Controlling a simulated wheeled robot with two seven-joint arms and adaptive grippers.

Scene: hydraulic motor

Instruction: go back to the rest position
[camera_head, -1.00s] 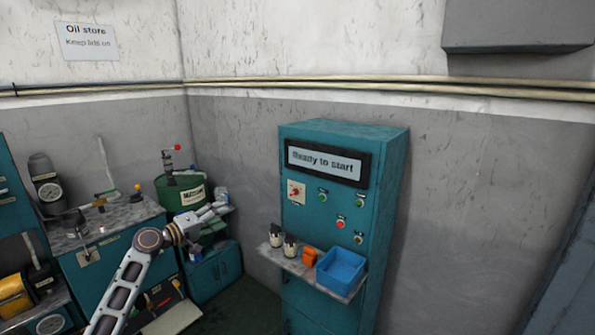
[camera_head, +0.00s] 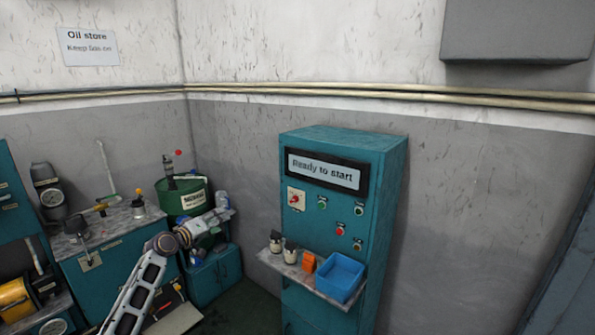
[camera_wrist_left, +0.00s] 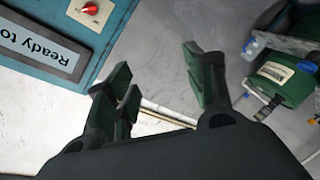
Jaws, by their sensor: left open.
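My left arm comes in from the lower left in the head view, and its gripper (camera_head: 222,216) hangs in front of the green drum (camera_head: 182,199), left of the control cabinet. In the left wrist view the dark green fingers (camera_wrist_left: 157,72) are spread apart with nothing between them. The gripper touches nothing that I can make out. My right gripper is out of view.
The teal control cabinet (camera_head: 383,210) reads "Ready to start". Its shelf (camera_head: 275,263) holds a blue bin (camera_head: 340,277), an orange item (camera_head: 308,262) and two small containers. A cluttered bench (camera_head: 125,222) stands at left. Bare wall lies right of the cabinet.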

